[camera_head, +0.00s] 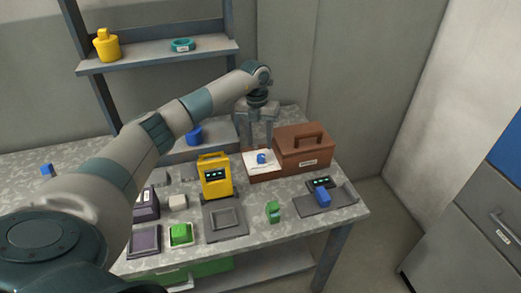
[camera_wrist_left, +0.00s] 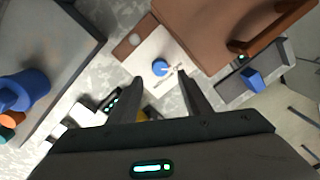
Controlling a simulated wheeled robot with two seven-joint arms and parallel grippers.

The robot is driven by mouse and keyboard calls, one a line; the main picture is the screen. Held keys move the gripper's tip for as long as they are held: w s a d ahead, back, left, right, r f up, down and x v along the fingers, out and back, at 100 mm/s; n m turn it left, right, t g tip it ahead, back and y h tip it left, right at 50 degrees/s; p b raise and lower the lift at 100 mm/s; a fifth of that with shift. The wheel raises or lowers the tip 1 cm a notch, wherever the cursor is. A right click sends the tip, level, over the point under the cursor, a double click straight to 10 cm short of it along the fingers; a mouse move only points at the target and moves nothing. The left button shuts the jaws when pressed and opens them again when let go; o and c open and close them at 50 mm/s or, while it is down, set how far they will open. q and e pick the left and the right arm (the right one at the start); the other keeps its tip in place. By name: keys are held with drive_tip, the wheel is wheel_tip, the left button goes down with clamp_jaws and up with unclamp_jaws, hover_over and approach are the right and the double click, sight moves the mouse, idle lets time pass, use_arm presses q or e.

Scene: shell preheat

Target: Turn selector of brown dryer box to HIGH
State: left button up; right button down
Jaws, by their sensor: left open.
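The brown dryer box (camera_head: 312,150) with a carry handle stands at the right rear of the table. It also shows in the left wrist view (camera_wrist_left: 205,32). A low brown base with a white dial plate (camera_wrist_left: 150,52) adjoins its left side. The round blue selector knob (camera_head: 261,158) sits on that plate and shows in the left wrist view (camera_wrist_left: 160,67). The dial lettering is too small to read. My left gripper (camera_head: 258,146) is open and points down above the plate. In the left wrist view its fingertips (camera_wrist_left: 160,78) appear on either side of the knob, apart from it.
A yellow device (camera_head: 215,176) stands left of the dial. A green item (camera_head: 273,211) is in front. A grey tray (camera_head: 338,202) with a blue block (camera_head: 323,196) lies at right. A shelf (camera_head: 160,58) rises behind. A blue object (camera_wrist_left: 28,90) shows at left in the wrist view.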

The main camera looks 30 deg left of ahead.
sight(261, 156)
use_arm(q)
drive_tip(key=shift+d+f+p, duration=0.15)
drive_tip(key=shift+f+p, duration=0.55)
drive_tip(key=shift+f, duration=2.4)
drive_tip(key=shift+c, duration=0.2)
drive_tip(key=c, duration=1)
